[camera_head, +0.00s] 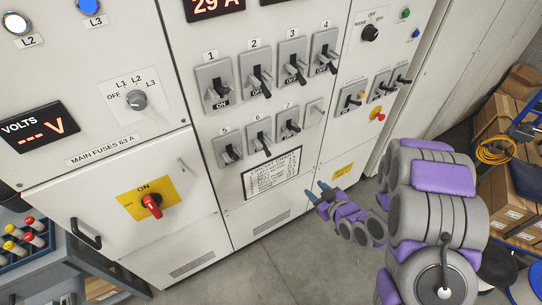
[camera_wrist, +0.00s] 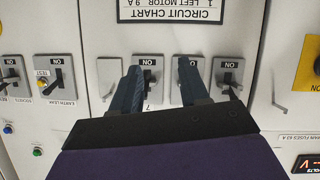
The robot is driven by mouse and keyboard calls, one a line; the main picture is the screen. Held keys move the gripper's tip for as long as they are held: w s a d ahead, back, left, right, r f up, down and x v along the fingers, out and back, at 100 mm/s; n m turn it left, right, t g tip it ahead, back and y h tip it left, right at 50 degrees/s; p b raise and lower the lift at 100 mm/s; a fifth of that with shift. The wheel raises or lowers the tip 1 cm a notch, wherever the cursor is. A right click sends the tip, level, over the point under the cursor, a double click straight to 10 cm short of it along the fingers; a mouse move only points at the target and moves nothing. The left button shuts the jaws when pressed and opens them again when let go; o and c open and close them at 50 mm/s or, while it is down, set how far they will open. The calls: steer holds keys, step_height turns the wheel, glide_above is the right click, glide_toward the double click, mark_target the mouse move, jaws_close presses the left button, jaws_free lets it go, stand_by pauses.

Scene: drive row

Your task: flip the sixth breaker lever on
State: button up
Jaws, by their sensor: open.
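The sixth breaker (camera_head: 262,140) is a grey plate with a dark lever, in the lower row of the cabinet between breakers five (camera_head: 228,150) and seven (camera_head: 289,123). Its lever points down in the head view. My gripper (camera_head: 317,192) is open and empty, below and right of the breakers in that view. In the wrist view, which is upside down, the gripper (camera_wrist: 160,88) has one finger beside breaker seven (camera_wrist: 149,75) and the other covering much of breaker six (camera_wrist: 180,72). An upside-down ON mark shows there. Contact with the lever cannot be told.
Breakers one to four (camera_head: 290,62) form the row above. A blank plate (camera_head: 314,112) is right of seven. The circuit chart (camera_head: 272,173) hangs below. A red rotary switch (camera_head: 151,206) is at the left, and an emergency button (camera_head: 377,115) at the right. Floor is clear in front.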

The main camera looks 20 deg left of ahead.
steer(key=s+a+r+m+t+y, duration=0.1)
steer(key=s+a+t+y, duration=0.1)
steer(key=s+a+y, duration=0.25)
steer(key=b, duration=0.8)
glide_toward(265, 147)
steer(key=w+a+f, duration=0.2)
steer(key=w+a, duration=0.1)
steer(key=a, duration=0.2)
steer(key=shift+w+m+b, duration=0.3)
steer(key=shift+w, duration=0.1)
steer(key=shift+d, duration=0.1)
jaws_close()
